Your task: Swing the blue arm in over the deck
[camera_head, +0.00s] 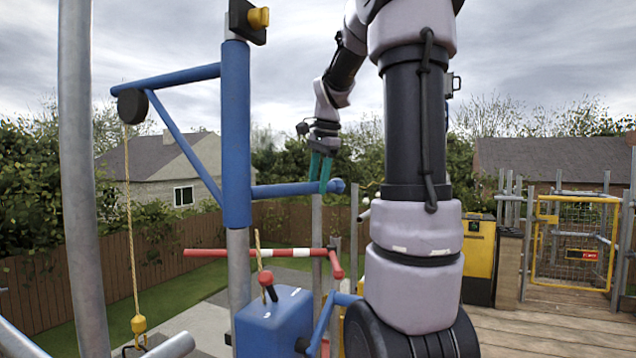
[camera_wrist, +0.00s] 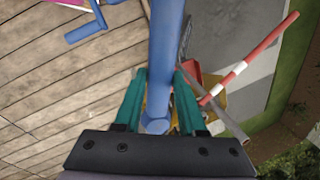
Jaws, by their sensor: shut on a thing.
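The blue arm (camera_head: 180,76) is a jib on a blue post (camera_head: 236,130) that stands on a grey pole. It points left with a brace below it, over the ground beside the deck (camera_head: 560,335). A black pulley wheel (camera_head: 131,106) hangs at its tip, with a rope running down to a yellow weight (camera_head: 138,324). A blue handle bar (camera_head: 285,190) sticks out to the right from the post and ends in a round knob. My gripper (camera_head: 321,172) is shut on this bar near the knob. In the wrist view the bar (camera_wrist: 165,50) runs between the teal fingers (camera_wrist: 158,100).
A red-and-white barrier pole (camera_head: 215,252) lies behind the post. A blue winch box (camera_head: 275,325) is mounted low on it. A grey pole (camera_head: 78,180) stands at the left. A yellow mesh gate (camera_head: 575,240) and a yellow-black box (camera_head: 479,258) are at the right. Bare deck boards lie before the gate.

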